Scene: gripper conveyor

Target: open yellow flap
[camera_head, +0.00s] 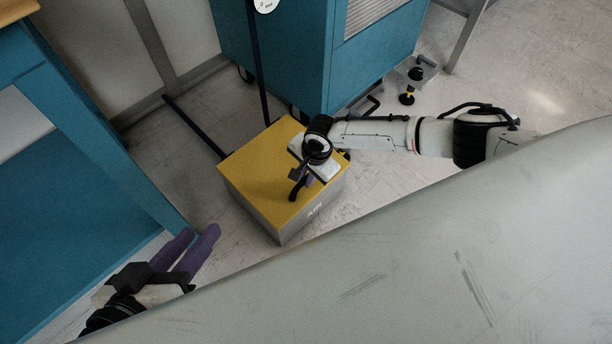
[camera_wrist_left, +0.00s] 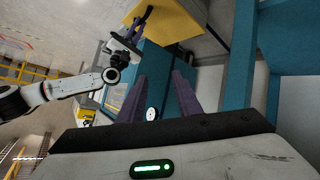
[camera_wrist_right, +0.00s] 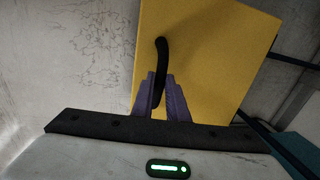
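The yellow flap (camera_head: 252,165) is the flat top of a low grey box (camera_head: 290,228) on the floor, and it lies closed. Its curved black handle (camera_wrist_right: 161,52) sits near one edge. My right gripper (camera_head: 308,182) is over that edge, and in the right wrist view its purple fingers (camera_wrist_right: 160,78) are close together on both sides of the handle, appearing to clamp it. My left gripper (camera_head: 200,232) is at the lower left, away from the box. Its fingers are apart and empty in the left wrist view (camera_wrist_left: 160,75). The flap also shows in that view (camera_wrist_left: 178,20).
A blue cabinet (camera_head: 290,50) stands behind the box. A blue table (camera_head: 85,150) is on the left. A large pale surface (camera_head: 420,260) fills the lower right foreground. A small black and yellow item (camera_head: 407,97) is near the cabinet.

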